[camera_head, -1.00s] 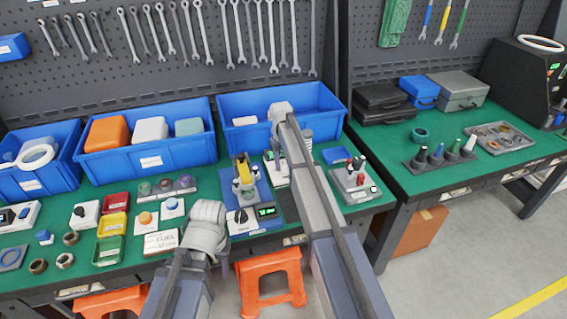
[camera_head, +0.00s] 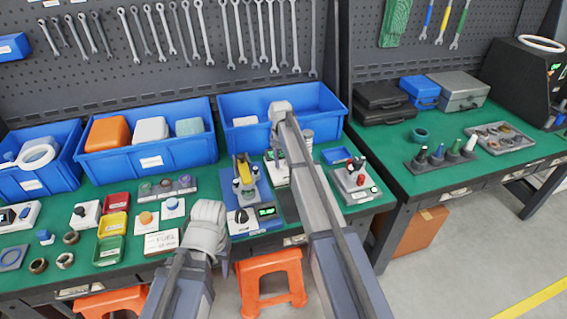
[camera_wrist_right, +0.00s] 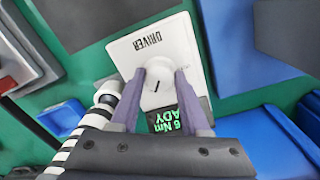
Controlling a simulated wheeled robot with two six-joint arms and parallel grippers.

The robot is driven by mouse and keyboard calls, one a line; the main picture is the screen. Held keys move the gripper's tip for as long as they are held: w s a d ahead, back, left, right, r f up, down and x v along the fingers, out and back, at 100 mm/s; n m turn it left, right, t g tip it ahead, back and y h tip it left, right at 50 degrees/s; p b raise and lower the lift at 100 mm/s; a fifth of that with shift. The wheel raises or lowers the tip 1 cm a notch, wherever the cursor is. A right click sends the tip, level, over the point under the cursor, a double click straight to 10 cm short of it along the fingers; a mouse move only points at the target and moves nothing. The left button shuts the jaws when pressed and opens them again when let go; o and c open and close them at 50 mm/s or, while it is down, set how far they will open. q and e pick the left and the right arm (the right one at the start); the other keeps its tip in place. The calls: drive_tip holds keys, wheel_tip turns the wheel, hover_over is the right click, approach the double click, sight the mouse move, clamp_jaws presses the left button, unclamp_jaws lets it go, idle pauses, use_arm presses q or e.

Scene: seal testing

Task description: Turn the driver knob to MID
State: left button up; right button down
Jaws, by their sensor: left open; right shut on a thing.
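The driver unit (camera_wrist_right: 119,57) is a white plate marked DRIVER, seen upside down in the right wrist view. Its round white knob (camera_wrist_right: 163,91) has a short dark pointer line, tilted in the picture. My right gripper (camera_wrist_right: 161,76) is shut on the knob, one finger on each side. Position marks around the knob cannot be read. A small display (camera_wrist_right: 168,119) with green text, partly covered, shows "6 Nm" and part of a word.
In the right wrist view a black-and-white banded cylinder (camera_wrist_right: 104,96) stands close beside the right gripper. In the head view a blue-based station (camera_head: 259,194) with a display stands left of my right arm. Blue bins (camera_head: 145,160) line the back; an orange stool (camera_head: 268,265) stands in front.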

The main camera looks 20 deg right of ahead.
sight(282, 165)
idle(0.3)
drive_tip(key=shift+c, duration=1.9)
unclamp_jaws()
wheel_tip(282, 165, up, 8)
drive_tip(key=p, duration=0.7)
drive_tip(key=shift+w+a+f+p, duration=0.1)
drive_tip(key=shift+a+p, duration=0.05)
drive_tip(key=shift+p, duration=0.25)
